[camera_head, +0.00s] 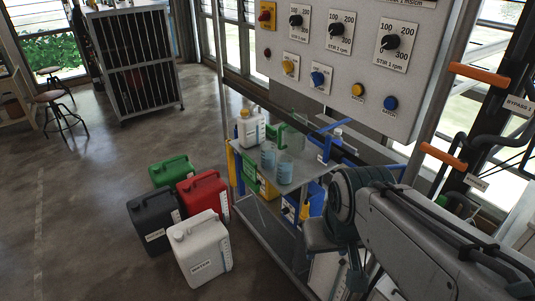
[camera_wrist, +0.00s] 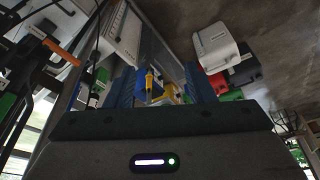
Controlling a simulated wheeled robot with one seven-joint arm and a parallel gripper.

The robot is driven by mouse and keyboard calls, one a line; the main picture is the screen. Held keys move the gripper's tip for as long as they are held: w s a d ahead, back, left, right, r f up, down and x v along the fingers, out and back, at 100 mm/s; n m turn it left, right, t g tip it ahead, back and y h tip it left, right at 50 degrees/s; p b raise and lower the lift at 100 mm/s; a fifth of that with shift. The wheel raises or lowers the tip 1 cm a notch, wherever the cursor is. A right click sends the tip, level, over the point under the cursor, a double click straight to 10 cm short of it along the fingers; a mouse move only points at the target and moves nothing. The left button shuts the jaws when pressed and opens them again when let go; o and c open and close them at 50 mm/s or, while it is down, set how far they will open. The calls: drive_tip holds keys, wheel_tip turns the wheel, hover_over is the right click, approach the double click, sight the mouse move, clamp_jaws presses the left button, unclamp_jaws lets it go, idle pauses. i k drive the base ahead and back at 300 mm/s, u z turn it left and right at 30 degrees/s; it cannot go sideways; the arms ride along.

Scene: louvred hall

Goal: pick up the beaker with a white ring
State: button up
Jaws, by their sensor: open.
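Two clear bluish beakers stand upright on the grey cart's upper shelf (camera_head: 299,167) in the head view: a rear beaker (camera_head: 268,155) and a front beaker (camera_head: 285,172). They are too small to tell which has a white ring. My arm reaches in from the right, its wrist to the right of and below the beakers. In the wrist view my gripper (camera_wrist: 162,82) is open, with dark blue fingers set apart. No beaker can be made out between them; a yellow and blue object (camera_wrist: 150,82) shows beyond.
A white bottle (camera_head: 250,127) and a green container (camera_head: 292,134) share the shelf. A control panel (camera_head: 350,55) overhangs it. White (camera_head: 201,247), black (camera_head: 153,222), red (camera_head: 203,195) and green (camera_head: 172,171) canisters stand on the floor left of the cart.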

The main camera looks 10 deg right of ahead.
sight(268, 156)
drive_tip(key=k, duration=0.5)
drive_tip(key=u, duration=1.45)
drive_tip(key=i, duration=0.6)
drive_tip(key=z, duration=1.85)
drive_tip(key=i, duration=0.7)
drive_tip(key=u, duration=0.65)
